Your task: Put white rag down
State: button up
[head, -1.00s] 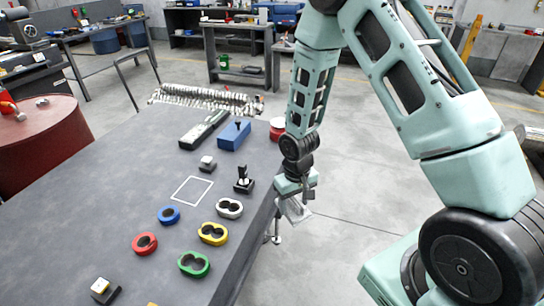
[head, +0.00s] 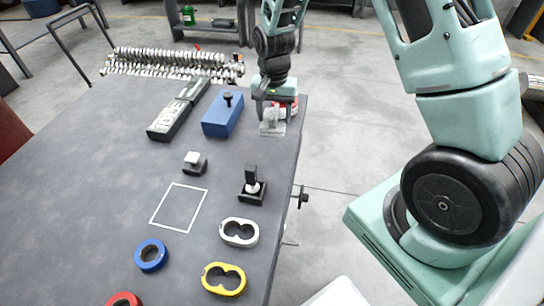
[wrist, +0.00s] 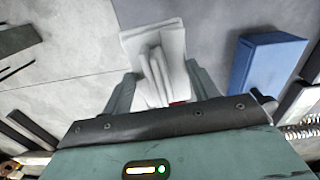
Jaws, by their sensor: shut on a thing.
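The white rag (wrist: 155,50) is a pale folded cloth between the two fingers of my gripper (wrist: 158,88) in the wrist view. In the head view the rag (head: 272,122) hangs below my gripper (head: 272,104), near the table's right edge. My gripper is shut on it. I cannot tell whether the rag touches the table (head: 100,190). A red-and-white round thing (head: 291,103) is partly hidden behind the gripper.
A blue box (head: 223,116) with a black knob stands just left of the rag. A long dark case (head: 178,110) lies further left. A black stand (head: 252,186), white double ring (head: 239,232), yellow double ring (head: 223,279) and blue ring (head: 151,255) lie nearer. A white square outline (head: 179,207) is empty.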

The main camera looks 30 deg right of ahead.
aim_at(273, 148)
jog(key=shift+w+f+m, duration=0.15)
jog(key=shift+f+m, duration=0.1)
jog(key=shift+m, duration=0.05)
notch_tip(273, 148, down, 9)
jog(key=shift+f+p, duration=0.15)
jog(key=shift+p, duration=0.2)
jog(key=shift+a+f, duration=0.1)
jog(key=shift+f, duration=0.05)
jog(key=o, duration=1)
jog(key=shift+o, duration=0.2)
